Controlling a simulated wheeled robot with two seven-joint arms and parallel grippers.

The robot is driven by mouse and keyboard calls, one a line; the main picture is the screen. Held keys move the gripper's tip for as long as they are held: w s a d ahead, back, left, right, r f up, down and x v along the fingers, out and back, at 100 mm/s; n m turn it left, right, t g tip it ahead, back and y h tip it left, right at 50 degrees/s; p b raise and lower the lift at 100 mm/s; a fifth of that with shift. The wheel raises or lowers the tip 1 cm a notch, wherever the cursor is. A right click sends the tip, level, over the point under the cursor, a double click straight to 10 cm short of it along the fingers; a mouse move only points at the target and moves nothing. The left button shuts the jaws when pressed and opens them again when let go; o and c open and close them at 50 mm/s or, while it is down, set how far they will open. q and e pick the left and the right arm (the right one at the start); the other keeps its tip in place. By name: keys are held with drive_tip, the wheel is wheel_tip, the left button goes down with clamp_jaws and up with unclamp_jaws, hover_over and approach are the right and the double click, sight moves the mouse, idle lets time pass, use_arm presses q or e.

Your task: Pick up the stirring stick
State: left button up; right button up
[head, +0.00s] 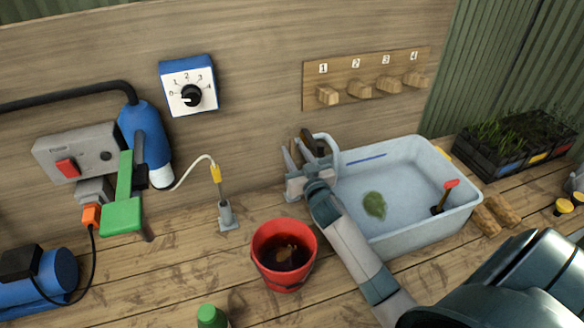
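My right gripper (306,160) is at the left end of the pale blue tub, its fingers pointing towards the back wall. Dark brown stick-like pieces (309,144) show at its fingers, beside a pale curved loop (329,142). I cannot tell whether one of them is the stirring stick, or whether the fingers touch or hold it, as the hand hides their lower parts. My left gripper is not in view.
A red bucket (264,268) of dark liquid stands left of my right forearm. The tub (420,236) holds a green clump (374,205) and a red-topped black piece (444,196). A yellow-topped probe (217,175) stands left. Numbered wooden pegs (360,90) line the wall.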

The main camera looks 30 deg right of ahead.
drive_tip(key=shift+c, duration=0.3)
clamp_jaws()
wheel_tip(320, 180, up, 28)
drive_tip(key=b, duration=0.5)
idle(0.4)
idle(0.4)
